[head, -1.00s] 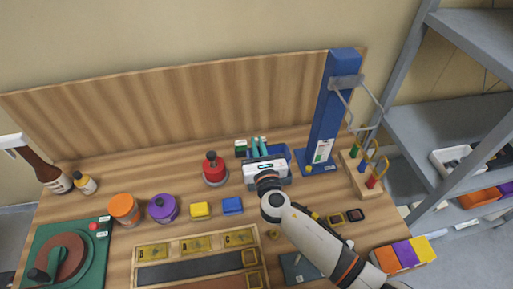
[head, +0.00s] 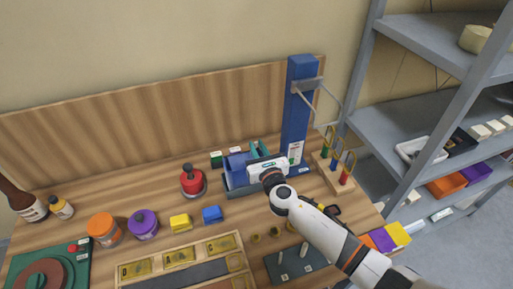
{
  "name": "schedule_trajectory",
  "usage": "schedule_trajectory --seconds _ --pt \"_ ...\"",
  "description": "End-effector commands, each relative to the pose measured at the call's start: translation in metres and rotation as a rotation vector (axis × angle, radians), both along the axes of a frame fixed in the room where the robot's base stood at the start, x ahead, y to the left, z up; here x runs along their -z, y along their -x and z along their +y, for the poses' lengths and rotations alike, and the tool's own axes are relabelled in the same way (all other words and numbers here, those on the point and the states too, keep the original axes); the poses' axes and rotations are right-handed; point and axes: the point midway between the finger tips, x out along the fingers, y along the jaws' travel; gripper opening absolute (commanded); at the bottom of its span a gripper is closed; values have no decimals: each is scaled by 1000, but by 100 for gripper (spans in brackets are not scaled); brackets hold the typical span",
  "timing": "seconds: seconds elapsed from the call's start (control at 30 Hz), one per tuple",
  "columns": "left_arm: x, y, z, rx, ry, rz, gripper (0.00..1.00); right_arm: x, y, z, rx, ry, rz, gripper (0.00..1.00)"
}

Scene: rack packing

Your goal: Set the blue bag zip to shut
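The blue bag (head: 235,166) stands on the wooden table near its back, left of the tall blue post. Its left part and front edge show, with teal items (head: 258,148) at its back. My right gripper (head: 266,165) is over the right part of the bag and hides it. Its white body faces me, so its fingers, and any contact with the bag or its zip, are hidden. I cannot make out the zip or whether it is open or shut. My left gripper is not in view.
The blue post (head: 297,115) with grey prongs stands close to the right of the gripper. A wooden stand with coloured loops (head: 333,170) is further right. A red-topped weight-like object (head: 191,180) is left of the bag. A grey shelf (head: 405,105) stands at the right.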

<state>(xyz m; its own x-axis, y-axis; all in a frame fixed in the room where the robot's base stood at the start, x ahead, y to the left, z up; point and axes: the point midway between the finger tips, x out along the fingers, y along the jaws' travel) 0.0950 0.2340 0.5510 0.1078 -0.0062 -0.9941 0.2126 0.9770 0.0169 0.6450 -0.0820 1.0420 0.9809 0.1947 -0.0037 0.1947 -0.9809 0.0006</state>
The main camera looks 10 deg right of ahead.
Motion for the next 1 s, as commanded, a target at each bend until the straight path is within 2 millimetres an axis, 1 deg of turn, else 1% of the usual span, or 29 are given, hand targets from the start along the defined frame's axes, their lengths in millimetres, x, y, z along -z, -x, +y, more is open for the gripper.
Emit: schedule_trajectory --seconds 0.03,0.07,0.2,0.33,0.47,0.57,0.8,0.9,1.0 --pt "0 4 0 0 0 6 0 0 0 0 0 0 0 28" --pt "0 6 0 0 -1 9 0 0 0 0 0 0 -1 32" --pt "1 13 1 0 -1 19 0 -1 0 0 0 0 -2 33" --pt "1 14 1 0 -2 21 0 -1 0 0 0 -1 -3 33" --pt "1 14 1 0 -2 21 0 -1 7 -1 0 -1 -3 33" --pt "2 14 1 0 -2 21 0 0 20 -4 -2 0 -1 33" --pt "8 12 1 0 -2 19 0 2 69 -14 -3 0 -1 33" --pt "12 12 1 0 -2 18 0 2 88 -18 -2 0 0 33" --pt "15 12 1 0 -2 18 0 2 103 -21 -1 -1 0 33"
